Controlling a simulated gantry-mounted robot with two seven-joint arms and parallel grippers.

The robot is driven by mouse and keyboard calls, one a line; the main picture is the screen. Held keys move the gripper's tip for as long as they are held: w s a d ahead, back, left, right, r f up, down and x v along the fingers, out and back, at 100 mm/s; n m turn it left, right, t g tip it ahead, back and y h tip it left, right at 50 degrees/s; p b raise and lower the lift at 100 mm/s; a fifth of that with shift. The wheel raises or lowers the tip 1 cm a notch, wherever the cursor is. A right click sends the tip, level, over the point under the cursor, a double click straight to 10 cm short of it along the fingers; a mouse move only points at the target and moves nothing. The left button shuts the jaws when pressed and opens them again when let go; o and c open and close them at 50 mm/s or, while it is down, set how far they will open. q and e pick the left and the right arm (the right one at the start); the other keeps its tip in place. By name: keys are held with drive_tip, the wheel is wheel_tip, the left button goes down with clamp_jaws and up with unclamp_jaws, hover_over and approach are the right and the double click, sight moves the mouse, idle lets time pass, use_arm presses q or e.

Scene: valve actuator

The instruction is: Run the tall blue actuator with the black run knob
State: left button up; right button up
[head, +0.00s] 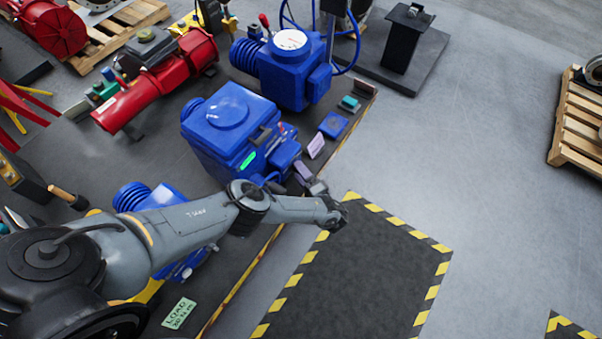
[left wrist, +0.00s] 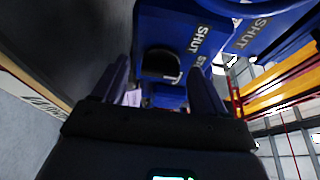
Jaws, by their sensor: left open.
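A blue actuator with a domed top and a lit green window (head: 225,125) stands mid-bench in the head view; it looks tall. My left gripper (head: 340,218) is at its lower right, near the bench's edge, with its fingertips hard to make out there. In the left wrist view my left gripper (left wrist: 160,85) is open and empty, its two dark fingers apart. A round black knob (left wrist: 160,64) shows between and beyond the fingers, on a blue housing (left wrist: 165,25) marked SHUT. I cannot tell whether the fingers touch it. My right gripper is not in view.
A blue actuator with a white dial (head: 290,65) stands behind. Another blue actuator (head: 130,195) is partly hidden by my left arm. Red actuators (head: 155,90) lie at the left. A green LOAD card (head: 179,313) lies in front. The striped floor mat (head: 360,280) is clear.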

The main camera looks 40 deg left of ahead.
use_arm(q)
drive_tip(key=shift+d, duration=0.15)
drive_tip(key=v, duration=1)
drive_tip(key=shift+s+d, duration=0.15)
drive_tip(key=shift+d, duration=0.1)
